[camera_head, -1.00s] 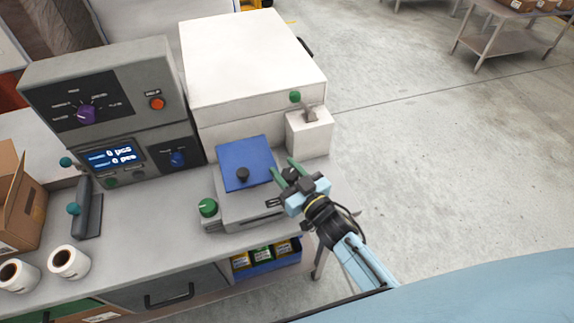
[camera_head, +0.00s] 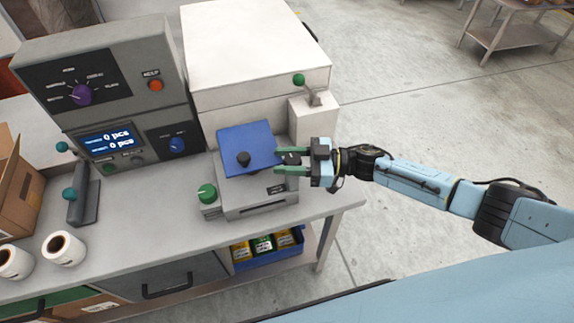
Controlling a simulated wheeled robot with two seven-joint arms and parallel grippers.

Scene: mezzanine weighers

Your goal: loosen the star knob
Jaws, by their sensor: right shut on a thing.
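A dark star knob (camera_head: 291,159) sits at the right side of the small grey device (camera_head: 258,197), by the edge of its blue plate (camera_head: 262,139). My right gripper (camera_head: 292,161) comes in from the right. Its green fingers are shut on the dark knob, one above and one below it in the picture, and partly hide it. A round black knob (camera_head: 243,159) stands on the blue plate, apart from the fingers. My left gripper is not in view.
A green knob (camera_head: 207,193) is at the device's left. A white box (camera_head: 255,50) and a green-tipped lever (camera_head: 299,80) stand behind. A grey control panel (camera_head: 106,90) and white rolls (camera_head: 64,248) are to the left. The bench's right edge is close to my gripper.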

